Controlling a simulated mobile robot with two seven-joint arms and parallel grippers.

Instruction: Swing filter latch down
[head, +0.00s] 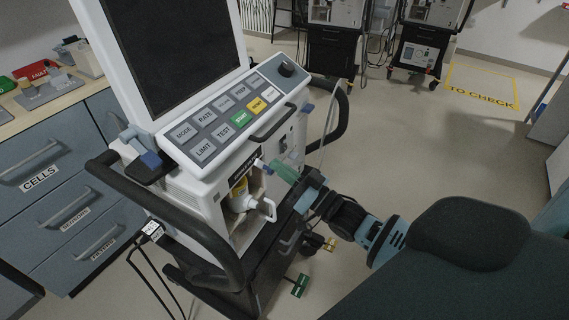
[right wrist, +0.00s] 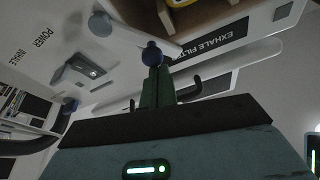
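The ventilator (head: 190,190) stands in the middle of the head view, with its filter bay (head: 240,215) open at the front and a white and yellow filter part (head: 243,200) inside. The filter latch shows in the right wrist view as a pale lever with a blue knob (right wrist: 152,53), beside the "EXHALE FILTER" label (right wrist: 217,42). My right gripper (head: 272,168) reaches in from the right. Its green fingers (right wrist: 155,88) look close together, with their tips at the knob. Whether they press on it or grip it is unclear. My left gripper is out of view.
The black handle rail (head: 165,215) curves around the ventilator's left side. A keypad (head: 230,112) sits above the bay. A drawer cabinet (head: 60,190) stands at the left. Other ventilators (head: 420,50) stand at the back. Floor to the right is clear towards the "TO CHECK" area (head: 482,85).

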